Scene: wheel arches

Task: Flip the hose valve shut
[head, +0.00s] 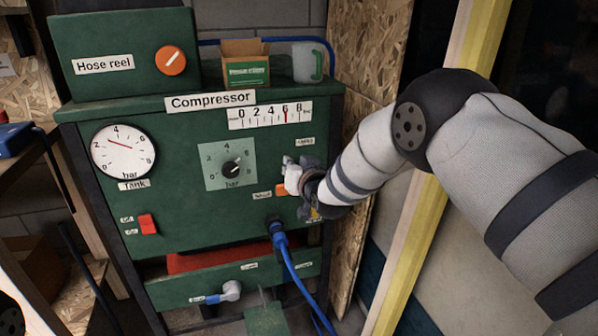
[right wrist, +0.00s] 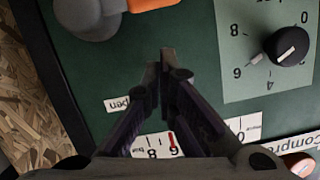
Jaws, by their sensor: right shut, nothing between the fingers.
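The hose valve's orange lever (head: 281,190) points left on the green compressor front in the head view. In the right wrist view the lever (right wrist: 152,3) shows at the top edge, running sideways from a grey hub (right wrist: 88,16). A label reading "open" (right wrist: 118,103) is on the panel there. My right gripper (head: 303,163) is at the valve and partly hides it in the head view. In the right wrist view its fingers (right wrist: 166,72) are shut and empty, apart from the lever and hub in the picture. Contact with the panel cannot be told. My left gripper is out of view.
A pressure knob (head: 231,169) and a tank gauge (head: 123,149) are left of the valve. A red switch (head: 147,224) is lower left. A blue hose (head: 291,268) hangs below the valve. A yellow-edged post (head: 432,200) stands right, behind my right arm.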

